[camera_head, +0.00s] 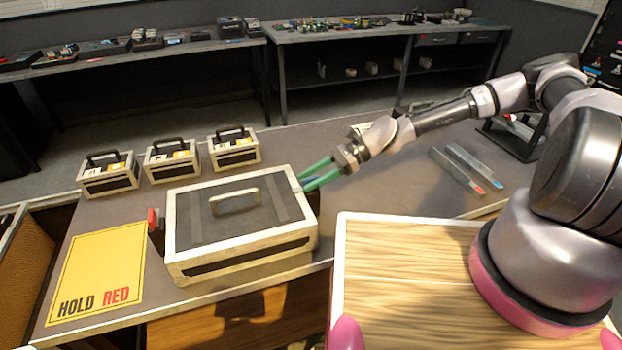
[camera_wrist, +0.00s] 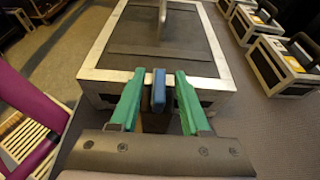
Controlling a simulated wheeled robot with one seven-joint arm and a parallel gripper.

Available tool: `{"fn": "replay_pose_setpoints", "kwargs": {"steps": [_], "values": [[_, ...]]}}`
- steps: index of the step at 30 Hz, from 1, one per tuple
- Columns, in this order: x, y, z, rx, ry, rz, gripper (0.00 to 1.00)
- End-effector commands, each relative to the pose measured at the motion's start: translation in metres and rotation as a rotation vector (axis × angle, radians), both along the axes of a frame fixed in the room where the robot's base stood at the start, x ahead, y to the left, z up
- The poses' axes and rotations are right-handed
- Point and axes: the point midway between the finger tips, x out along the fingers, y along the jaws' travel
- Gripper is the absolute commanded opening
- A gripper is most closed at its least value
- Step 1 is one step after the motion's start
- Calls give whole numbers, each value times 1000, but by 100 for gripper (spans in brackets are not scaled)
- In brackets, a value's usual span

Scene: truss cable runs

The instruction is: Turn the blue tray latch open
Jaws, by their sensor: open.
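A large cream-framed case (camera_head: 185,232) with a dark lid and a grey handle (camera_head: 234,200) sits on the workbench. It also fills the upper middle of the wrist view (camera_wrist: 214,84). The blue latch (camera_wrist: 159,90) is on the case side facing my gripper and looks upright in the wrist view. My gripper (camera_head: 315,175) has green fingers, which are open on either side of the blue latch, with a narrow gap at each side. In the head view the fingers mostly hide the latch. A red latch (camera_head: 154,220) sticks out from the case's left side.
A yellow card reading HOLD RED (camera_head: 98,270) lies left of the case. Three small cases with handles (camera_head: 172,161) stand behind it. Grey bars (camera_head: 468,166) and a dark stand (camera_head: 512,138) are on the right. A wood-topped surface (camera_head: 405,262) is in front.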

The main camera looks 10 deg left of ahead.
Motion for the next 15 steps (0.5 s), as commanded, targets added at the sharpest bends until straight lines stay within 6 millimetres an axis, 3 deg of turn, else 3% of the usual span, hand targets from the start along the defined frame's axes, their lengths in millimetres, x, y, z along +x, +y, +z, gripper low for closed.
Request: {"fn": "replay_pose_setpoints", "kwargs": {"steps": [5,7,9,15], "values": [[0,0,0,0,0,0,46],[0,0,0,0,0,0,27],[0,0,0,0,0,0,0],[0,0,0,0,0,1,0]]}}
